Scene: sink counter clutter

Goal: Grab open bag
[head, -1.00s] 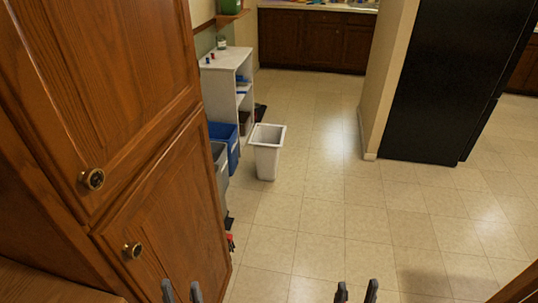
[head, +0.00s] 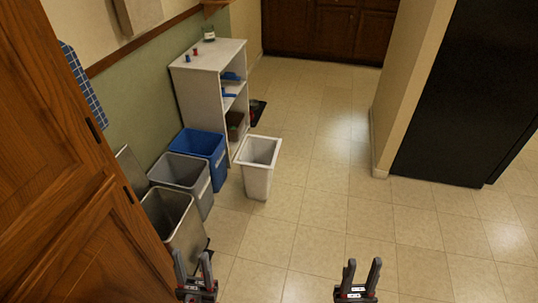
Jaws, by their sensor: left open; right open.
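I cannot make out an open bag in the head view. My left gripper (head: 193,268) is at the bottom, left of centre, open with nothing between its fingers. It shows in front of the floor near the steel bin (head: 181,240). My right gripper (head: 362,274) is at the bottom, right of centre, open and empty over bare floor. Neither gripper is seen touching anything.
A grey bin (head: 186,172), a blue bin (head: 203,150) and a white bin (head: 257,178) stand by a white shelf (head: 214,62) holding small items. A wooden cabinet (head: 70,190) fills the left. A black fridge (head: 462,90) is right. The tiled floor (head: 320,200) between is clear.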

